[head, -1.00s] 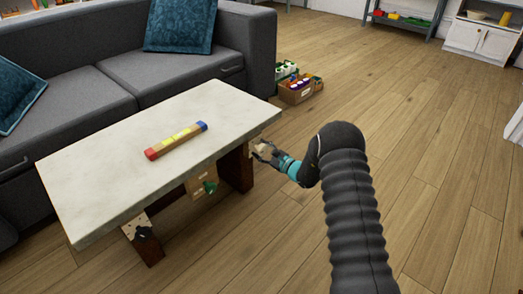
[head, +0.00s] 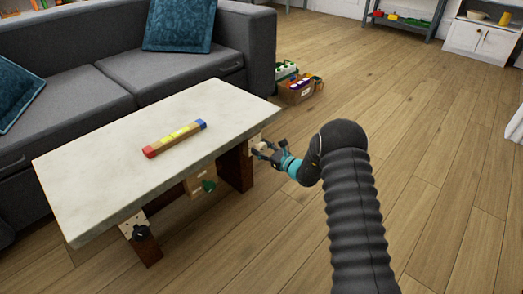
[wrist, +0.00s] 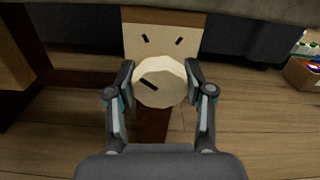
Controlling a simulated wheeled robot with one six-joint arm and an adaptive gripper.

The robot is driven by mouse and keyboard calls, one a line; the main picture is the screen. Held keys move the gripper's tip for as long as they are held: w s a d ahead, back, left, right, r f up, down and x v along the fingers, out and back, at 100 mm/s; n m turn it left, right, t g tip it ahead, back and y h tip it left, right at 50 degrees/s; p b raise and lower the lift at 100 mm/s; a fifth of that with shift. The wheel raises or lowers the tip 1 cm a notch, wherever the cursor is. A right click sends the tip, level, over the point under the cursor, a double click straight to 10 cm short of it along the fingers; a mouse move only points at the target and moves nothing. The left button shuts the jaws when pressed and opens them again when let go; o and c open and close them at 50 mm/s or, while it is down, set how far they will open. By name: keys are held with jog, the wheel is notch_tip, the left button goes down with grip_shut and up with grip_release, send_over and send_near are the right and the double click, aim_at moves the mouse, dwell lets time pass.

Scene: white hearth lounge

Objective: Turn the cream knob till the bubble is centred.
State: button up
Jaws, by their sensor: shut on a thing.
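In the head view, my gripper (head: 266,153) is at the right end of the table (head: 90,190). A level bar (head: 175,138) with a red end, a blue end and a yellow middle lies on the tabletop. I cannot make out the bubble's position.
A black knob (head: 141,232) is at the near left leg, and a green knob (head: 208,185) is under the table. A grey sofa (head: 120,70) stands behind. A box of coloured items (head: 296,90) is on the floor. Open floor lies to the right.

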jog(key=shift+r+m, duration=0.15)
jog(key=shift+m, duration=1.05)
jog(key=shift+w, duration=0.1)
jog(key=o, duration=1.2)
jog(key=shift+s+d, duration=0.2)
jog(key=shift+d, duration=0.1)
jog(key=v, duration=1.1)
jog(key=shift+s+d, duration=0.1)
jog(key=shift+s, duration=0.05)
